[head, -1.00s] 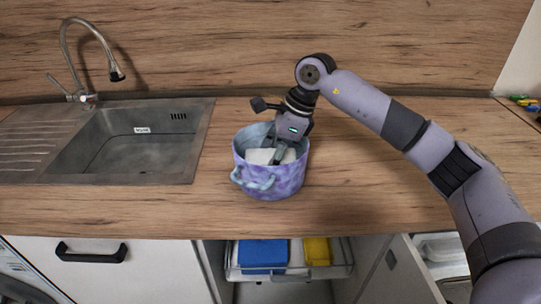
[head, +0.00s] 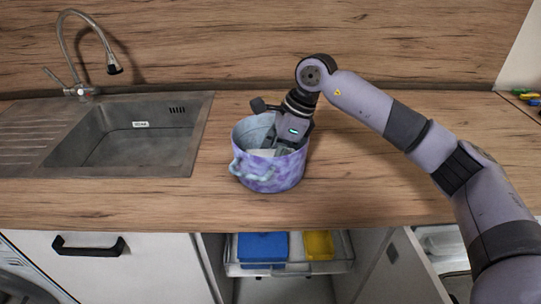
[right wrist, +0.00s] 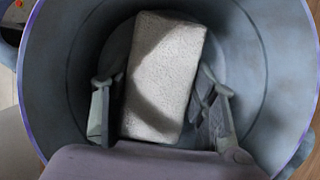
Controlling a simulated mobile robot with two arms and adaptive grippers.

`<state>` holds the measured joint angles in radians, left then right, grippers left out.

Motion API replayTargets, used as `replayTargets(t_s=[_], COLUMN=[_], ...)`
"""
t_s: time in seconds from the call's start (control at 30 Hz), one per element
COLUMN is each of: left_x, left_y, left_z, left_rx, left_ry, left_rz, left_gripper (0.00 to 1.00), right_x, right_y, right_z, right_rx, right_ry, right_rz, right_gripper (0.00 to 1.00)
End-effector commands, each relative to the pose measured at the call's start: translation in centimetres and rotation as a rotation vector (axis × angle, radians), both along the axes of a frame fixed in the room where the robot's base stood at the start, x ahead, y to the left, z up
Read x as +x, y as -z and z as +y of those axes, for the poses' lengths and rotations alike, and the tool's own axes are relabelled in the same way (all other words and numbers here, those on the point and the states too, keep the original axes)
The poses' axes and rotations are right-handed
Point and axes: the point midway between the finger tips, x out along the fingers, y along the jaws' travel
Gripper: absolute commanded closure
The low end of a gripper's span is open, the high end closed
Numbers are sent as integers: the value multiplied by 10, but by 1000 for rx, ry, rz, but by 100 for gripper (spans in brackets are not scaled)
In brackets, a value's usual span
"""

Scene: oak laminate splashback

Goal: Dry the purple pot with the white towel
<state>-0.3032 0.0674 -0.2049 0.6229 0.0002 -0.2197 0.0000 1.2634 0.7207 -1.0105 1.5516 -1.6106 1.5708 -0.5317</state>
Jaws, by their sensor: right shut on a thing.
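The purple pot (head: 268,176) stands upright on the countertop, right of the sink, with a light blue handle toward the front. My right gripper (head: 277,150) reaches down into it from above. In the right wrist view, the pot's grey-blue inner wall (right wrist: 262,95) surrounds the gripper (right wrist: 156,84). The white towel (right wrist: 163,72), a folded rectangular block, lies between its two fingers, and the gripper is shut on it inside the pot. My left gripper is in no view.
The steel sink (head: 130,140) with its tap (head: 80,90) is at the left. Below the counter (head: 400,200), an open drawer (head: 290,268) holds a blue item (head: 262,250) and a yellow item (head: 318,244). The counter around the pot is clear.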

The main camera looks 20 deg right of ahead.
Motion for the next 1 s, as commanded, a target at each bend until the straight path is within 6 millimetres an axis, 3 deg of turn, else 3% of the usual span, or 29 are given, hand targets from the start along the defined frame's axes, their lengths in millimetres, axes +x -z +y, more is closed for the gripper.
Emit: replayTargets(t_s=[0.17,0.7,1.0], left_x=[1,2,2], left_y=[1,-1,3], left_z=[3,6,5], left_rx=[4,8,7], left_ry=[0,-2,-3], left_rz=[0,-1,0], left_gripper=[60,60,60], right_x=[-2,21,8], right_y=[0,3,4], right_z=[1,-6,-2], right_rx=[1,0,0], right_ry=[0,0,-2], right_rz=[0,1,3], right_gripper=[69,69,69])
